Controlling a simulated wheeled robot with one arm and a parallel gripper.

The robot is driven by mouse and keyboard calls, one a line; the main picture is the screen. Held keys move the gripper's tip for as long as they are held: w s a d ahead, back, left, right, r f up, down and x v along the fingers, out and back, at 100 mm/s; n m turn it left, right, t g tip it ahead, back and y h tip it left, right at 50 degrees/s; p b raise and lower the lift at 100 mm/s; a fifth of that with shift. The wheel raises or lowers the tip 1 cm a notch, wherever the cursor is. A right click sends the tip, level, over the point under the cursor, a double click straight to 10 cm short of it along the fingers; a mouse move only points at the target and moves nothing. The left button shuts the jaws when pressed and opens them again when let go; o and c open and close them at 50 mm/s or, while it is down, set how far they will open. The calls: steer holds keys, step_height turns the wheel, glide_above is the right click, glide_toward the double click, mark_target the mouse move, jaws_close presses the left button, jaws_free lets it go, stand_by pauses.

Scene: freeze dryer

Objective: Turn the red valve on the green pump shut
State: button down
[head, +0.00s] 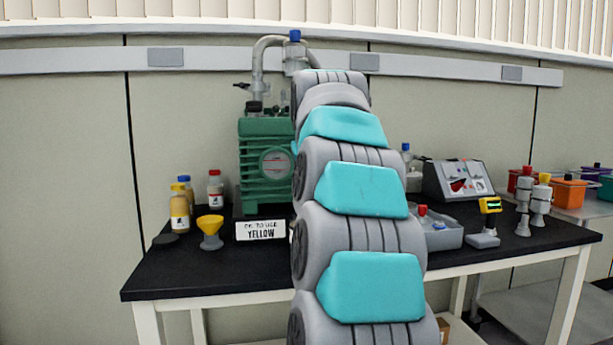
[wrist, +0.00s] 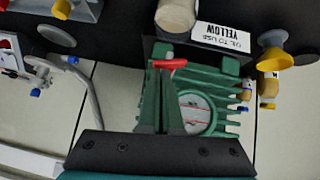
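The green pump (head: 262,139) stands on the black bench in the head view, with a round gauge on its front; my arm covers its right side. In the wrist view, which shows the scene upside down, the pump (wrist: 225,98) and its gauge fill the middle. The red valve handle (wrist: 172,64) shows there as a short bar lying roughly crosswise. My gripper (wrist: 162,76) reaches up from the lower edge to just by the red handle. Its narrow dark fingers blend with the green pump, so their gap and any contact are unclear. The head view hides the valve and fingers.
A yellow funnel (head: 210,226) and bottles (head: 180,205) stand left of the pump. A sign (head: 260,230) reading YELLOW stands in front of it. A grey tray (head: 440,232) and a control box (head: 460,180) are to the right. Metal pipe (head: 262,55) rises behind the pump.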

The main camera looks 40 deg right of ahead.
steer(key=shift+s+d+t+y, duration=0.1)
steer(key=shift+d+t+y, duration=0.05)
steer(key=shift+t+y, duration=0.15)
steer(key=shift+f+m+y, duration=0.1)
steer(key=shift+m+y, duration=0.2)
steer(key=shift+d+p, duration=0.1)
steer(key=shift+p, duration=0.2)
